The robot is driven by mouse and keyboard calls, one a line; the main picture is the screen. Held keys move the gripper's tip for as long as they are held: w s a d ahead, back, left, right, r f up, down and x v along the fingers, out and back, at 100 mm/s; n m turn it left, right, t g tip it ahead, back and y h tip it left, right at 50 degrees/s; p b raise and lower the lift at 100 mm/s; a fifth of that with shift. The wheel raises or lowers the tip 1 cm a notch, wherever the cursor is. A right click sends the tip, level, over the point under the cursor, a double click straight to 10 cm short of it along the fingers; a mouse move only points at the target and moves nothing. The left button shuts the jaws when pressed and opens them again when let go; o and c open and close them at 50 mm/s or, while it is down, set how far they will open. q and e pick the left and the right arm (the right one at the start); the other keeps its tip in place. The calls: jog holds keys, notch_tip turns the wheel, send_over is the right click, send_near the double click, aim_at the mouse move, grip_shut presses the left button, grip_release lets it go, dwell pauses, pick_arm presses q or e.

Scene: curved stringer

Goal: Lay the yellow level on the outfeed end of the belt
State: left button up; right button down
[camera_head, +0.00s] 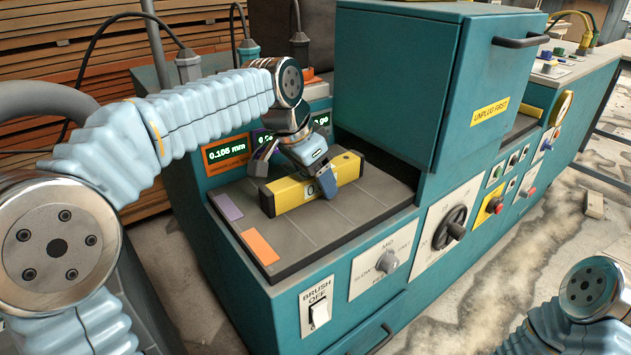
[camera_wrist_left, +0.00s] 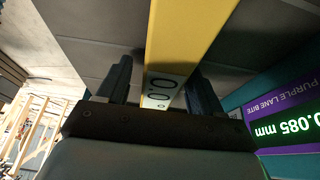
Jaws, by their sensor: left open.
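The yellow level (camera_head: 292,195) is at the grey belt (camera_head: 345,222) of the teal machine and appears to rest on it, lying across it at a slant. My left gripper (camera_head: 292,172) is over the level from above and behind, jaws apart. In the left wrist view the level (camera_wrist_left: 185,40) runs between the two open fingers of the gripper (camera_wrist_left: 160,85), one on each side. Gaps show beside it there. Part of the level's top is hidden by the gripper in the head view. My right gripper is out of view.
The machine's tall teal hood (camera_head: 395,80) stands right behind the belt. An orange-framed display (camera_head: 227,154) is beside the belt's left edge. Purple (camera_head: 224,206) and orange (camera_head: 259,246) patches mark the belt's near left edge. Knobs and switches line the front. The belt's front right is clear.

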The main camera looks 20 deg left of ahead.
pick_arm(q)
grip_shut()
dwell(0.3)
